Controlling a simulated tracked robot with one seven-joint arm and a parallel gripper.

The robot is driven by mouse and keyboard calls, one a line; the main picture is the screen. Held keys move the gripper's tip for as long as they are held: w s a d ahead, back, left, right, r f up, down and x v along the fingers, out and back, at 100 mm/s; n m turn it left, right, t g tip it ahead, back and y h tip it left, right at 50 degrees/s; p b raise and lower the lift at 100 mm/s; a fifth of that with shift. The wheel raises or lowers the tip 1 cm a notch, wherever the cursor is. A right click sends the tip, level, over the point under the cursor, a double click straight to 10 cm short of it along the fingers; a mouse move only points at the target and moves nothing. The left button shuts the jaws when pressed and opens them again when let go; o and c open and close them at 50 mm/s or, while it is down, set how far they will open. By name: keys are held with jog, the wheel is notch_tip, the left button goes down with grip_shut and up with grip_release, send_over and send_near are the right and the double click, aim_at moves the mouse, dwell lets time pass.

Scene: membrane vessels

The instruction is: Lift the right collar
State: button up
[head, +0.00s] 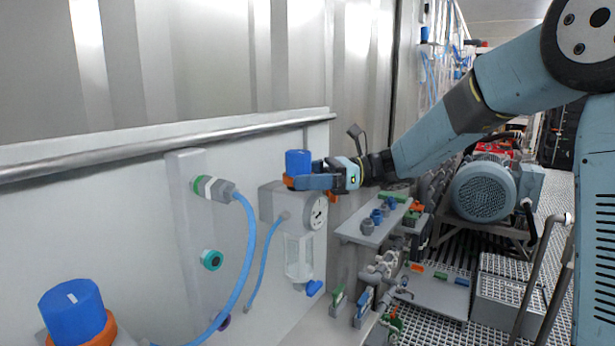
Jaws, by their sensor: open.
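A blue knob (298,162) stands on top of a grey box with a round gauge (278,203), at the middle of the head view. A small orange part (288,181) shows at its lower left; it looks like the right collar, mostly hidden by my gripper. My gripper (310,182) is open, reaching in from the right at the knob's base. Its fingers overlap the collar in the picture; I cannot tell whether they touch it. Another blue knob (73,312) with a wider orange collar (101,333) stands at the lower left, away from my gripper.
A metal rail (150,148) runs along the pale panel behind the knobs. A blue hose (246,255) hangs from a grey fitting (222,190). A grey shelf (358,236) with small fittings lies below my arm. A motor (484,190) stands at the right.

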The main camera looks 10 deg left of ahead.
jog(key=shift+s+a, duration=0.25)
jog(key=shift+a, duration=0.3)
jog(key=shift+c, duration=0.2)
